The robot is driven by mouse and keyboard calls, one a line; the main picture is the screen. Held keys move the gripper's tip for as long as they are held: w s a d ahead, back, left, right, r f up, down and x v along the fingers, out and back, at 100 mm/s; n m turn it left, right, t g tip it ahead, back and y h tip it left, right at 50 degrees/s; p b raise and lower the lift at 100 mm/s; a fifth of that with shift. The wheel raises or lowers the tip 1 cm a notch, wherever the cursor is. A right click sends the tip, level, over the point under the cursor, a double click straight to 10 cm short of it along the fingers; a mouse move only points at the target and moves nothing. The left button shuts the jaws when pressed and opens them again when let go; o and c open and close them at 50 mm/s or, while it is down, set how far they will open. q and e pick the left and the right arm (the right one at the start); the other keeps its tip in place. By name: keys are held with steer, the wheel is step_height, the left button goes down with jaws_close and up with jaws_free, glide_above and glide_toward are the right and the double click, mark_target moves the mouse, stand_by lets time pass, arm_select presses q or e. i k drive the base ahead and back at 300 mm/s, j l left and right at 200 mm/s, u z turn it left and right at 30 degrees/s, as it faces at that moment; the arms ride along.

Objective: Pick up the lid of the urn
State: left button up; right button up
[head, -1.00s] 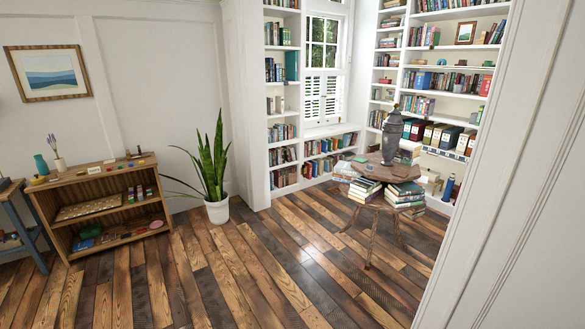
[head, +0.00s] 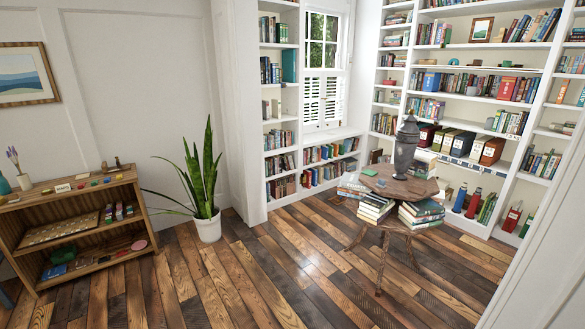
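A dark grey urn (head: 405,152) stands upright on a small round wooden table (head: 390,182) in the right half of the head view. Its lid (head: 409,125) is on top, rising to a pointed tip. Stacks of books (head: 375,207) sit on the table's lower level, and more books (head: 421,213) are at its right side. Neither of my grippers shows in the head view.
Bookshelves (head: 470,85) line the wall behind the table. A potted plant (head: 208,226) and a low wooden shelf (head: 75,222) stand at the left. A white wall edge (head: 545,240) is close at the right. The plank floor (head: 240,285) in front is clear.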

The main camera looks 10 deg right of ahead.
mark_target(408, 127)
steer(key=i+j+z, duration=0.1)
steer(key=i+z, duration=0.3)
steer(key=i, duration=0.55)
steer(key=i+z, duration=0.25)
steer(key=i, duration=0.25)
steer(key=i+z, duration=0.3)
steer(key=i, duration=0.25)
steer(key=i+z, duration=0.3)
steer(key=i, duration=0.15)
steer(key=i+j+z, duration=0.1)
steer(key=i+z, duration=0.2)
steer(key=i+j+z, duration=0.1)
steer(key=i+z, duration=0.25)
steer(key=i, duration=0.5)
steer(key=u, duration=0.55)
steer(key=i+l, duration=0.05)
